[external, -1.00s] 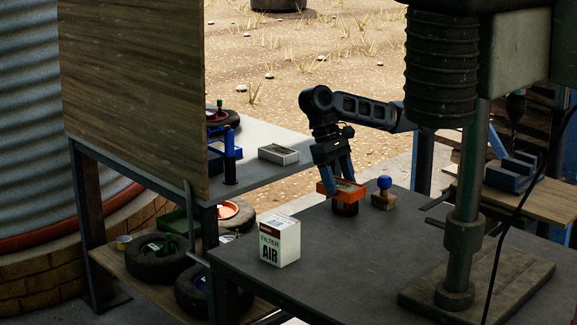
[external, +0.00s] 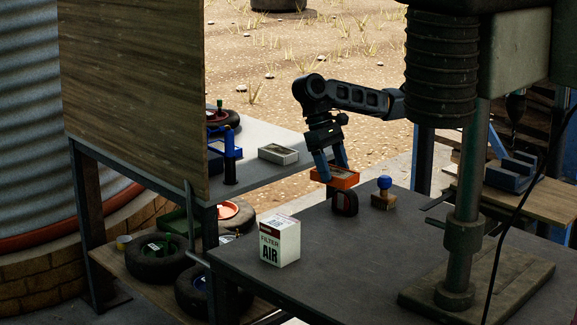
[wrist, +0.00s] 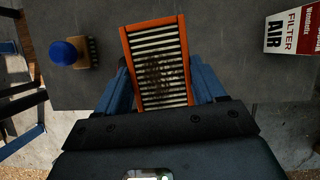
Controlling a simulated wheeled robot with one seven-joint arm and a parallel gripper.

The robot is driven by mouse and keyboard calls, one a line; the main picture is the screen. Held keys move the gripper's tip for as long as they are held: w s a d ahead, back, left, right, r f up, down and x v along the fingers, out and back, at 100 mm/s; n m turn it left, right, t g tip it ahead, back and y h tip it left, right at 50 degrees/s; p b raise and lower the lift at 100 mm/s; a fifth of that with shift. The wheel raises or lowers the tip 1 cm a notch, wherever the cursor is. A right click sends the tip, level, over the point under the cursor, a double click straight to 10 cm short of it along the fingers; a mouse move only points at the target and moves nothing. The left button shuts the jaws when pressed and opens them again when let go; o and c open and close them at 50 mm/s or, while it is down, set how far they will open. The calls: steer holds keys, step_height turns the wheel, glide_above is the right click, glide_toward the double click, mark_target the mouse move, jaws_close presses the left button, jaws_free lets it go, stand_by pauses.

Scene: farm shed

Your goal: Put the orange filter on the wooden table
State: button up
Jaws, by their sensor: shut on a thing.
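The orange filter (external: 334,177) is a shallow rectangular frame with a pale pleated face, which carries a dark stain in the wrist view (wrist: 157,62). My gripper (external: 332,168) is shut on it, with one blue finger on each long side. The filter is held above the dark table, over a small dark red and black object (external: 344,202) standing there. A wooden table (external: 537,190) with a light brown top shows at the right, behind the drill press. It is well away from my gripper.
A white air filter box (external: 280,241) stands on the dark table (external: 330,265), and a blue-knobbed brush (external: 384,193) stands right of the filter. The drill press column (external: 463,200) rises at the right. A grey-topped bench (external: 262,135) holds a pale tray (external: 278,154).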

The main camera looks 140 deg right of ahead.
steer(key=w+d+r+n+g+h+b, duration=0.1)
steer(key=d+r+n+g+h+b, duration=0.2)
steer(key=d+n, duration=0.65)
steer(key=w+d+r+n+g+h+b, duration=0.1)
steer(key=d+r+n+h+b, duration=0.1)
steer(key=d+n+b, duration=0.5)
steer(key=s+d+n+t+h+b, duration=0.25)
steer(key=s+d+n, duration=0.35)
steer(key=d+n, duration=0.3)
steer(key=s+d+n+t+h+b, duration=0.2)
steer(key=s+d+n+b, duration=0.1)
steer(key=s+d+n, duration=0.55)
steer(key=shift+n+y, duration=0.25)
steer(key=shift+n, duration=0.15)
steer(key=w+a+f, duration=0.1)
steer(key=w+f, duration=0.1)
steer(key=w, duration=0.2)
steer(key=w+a+f, duration=0.1)
steer(key=w+f, duration=0.1)
steer(key=w, duration=0.1)
steer(key=w+a+f, duration=0.2)
steer(key=w, duration=0.2)
steer(key=shift+w, duration=0.35)
steer(key=shift+f, duration=2)
steer(key=o, duration=1.1)
steer(key=shift+f, duration=0.15)
steer(key=shift+c, duration=0.2)
